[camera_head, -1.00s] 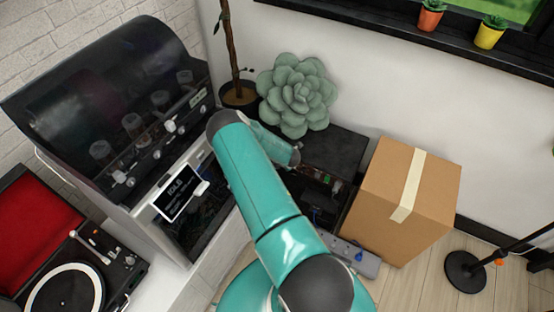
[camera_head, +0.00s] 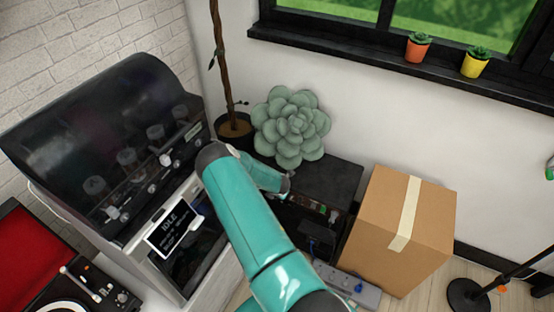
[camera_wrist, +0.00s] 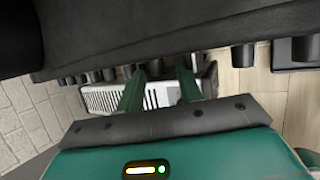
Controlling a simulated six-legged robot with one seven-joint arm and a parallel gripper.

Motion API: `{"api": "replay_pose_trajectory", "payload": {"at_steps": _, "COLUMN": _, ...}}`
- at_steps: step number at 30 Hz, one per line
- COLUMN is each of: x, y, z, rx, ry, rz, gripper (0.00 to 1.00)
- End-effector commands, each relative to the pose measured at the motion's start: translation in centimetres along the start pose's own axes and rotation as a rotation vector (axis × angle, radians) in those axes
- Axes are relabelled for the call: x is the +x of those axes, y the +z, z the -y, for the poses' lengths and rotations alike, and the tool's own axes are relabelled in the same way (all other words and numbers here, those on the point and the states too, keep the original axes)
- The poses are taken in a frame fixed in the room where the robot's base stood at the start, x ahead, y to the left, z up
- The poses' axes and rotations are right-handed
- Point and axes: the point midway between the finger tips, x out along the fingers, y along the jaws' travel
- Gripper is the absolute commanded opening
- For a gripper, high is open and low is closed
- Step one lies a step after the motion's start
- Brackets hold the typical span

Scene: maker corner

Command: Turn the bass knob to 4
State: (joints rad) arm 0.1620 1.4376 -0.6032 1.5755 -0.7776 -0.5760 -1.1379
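A black box-shaped unit (camera_head: 335,178) stands below the succulent in the head view, partly covered by my arm. In the wrist view a dark surface (camera_wrist: 200,25) fills the top, with a row of dark knobs along its edge. One knob (camera_wrist: 155,68) shows between the two green fingers of my gripper (camera_wrist: 160,82). The fingers are apart; I cannot tell whether they touch the knob. No labels or numbers are readable, so I cannot tell which knob is bass. In the head view my fingers are hidden.
A cardboard box (camera_head: 385,240) stands right of the black unit, with a power strip (camera_head: 345,285) in front. A machine with a screen reading IDLE (camera_head: 175,225) is at left. A large succulent (camera_head: 290,127) stands behind my arm. A white slatted part (camera_wrist: 100,98) lies beyond the fingers.

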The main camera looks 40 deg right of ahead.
Motion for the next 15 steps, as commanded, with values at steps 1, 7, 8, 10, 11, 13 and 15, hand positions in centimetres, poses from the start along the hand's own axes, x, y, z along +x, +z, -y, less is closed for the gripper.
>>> {"api": "replay_pose_trajectory", "payload": {"at_steps": 1, "x": -0.05, "y": 0.15, "z": -0.12, "rx": -0.014, "ry": -0.033, "rz": 0.002, "gripper": 0.39}}
{"api": "replay_pose_trajectory", "payload": {"at_steps": 7, "x": -0.03, "y": 0.2, "z": -0.4, "rx": -0.057, "ry": -0.146, "rz": -0.004, "gripper": 0.39}}
{"api": "replay_pose_trajectory", "payload": {"at_steps": 8, "x": -0.02, "y": 0.17, "z": -0.5, "rx": -0.062, "ry": -0.159, "rz": -0.004, "gripper": 0.39}}
{"api": "replay_pose_trajectory", "payload": {"at_steps": 10, "x": -0.02, "y": 0.2, "z": -0.62, "rx": -0.073, "ry": -0.185, "rz": -0.005, "gripper": 0.39}}
{"api": "replay_pose_trajectory", "payload": {"at_steps": 11, "x": 0.01, "y": 0.17, "z": -0.55, "rx": -0.075, "ry": -0.195, "rz": -0.006, "gripper": 0.39}}
{"api": "replay_pose_trajectory", "payload": {"at_steps": 13, "x": 0.02, "y": 0.15, "z": -0.62, "rx": -0.083, "ry": -0.214, "rz": -0.007, "gripper": 0.39}}
{"api": "replay_pose_trajectory", "payload": {"at_steps": 15, "x": 0.05, "y": 0.09, "z": -0.63, "rx": -0.089, "ry": -0.23, "rz": -0.008, "gripper": 0.39}}
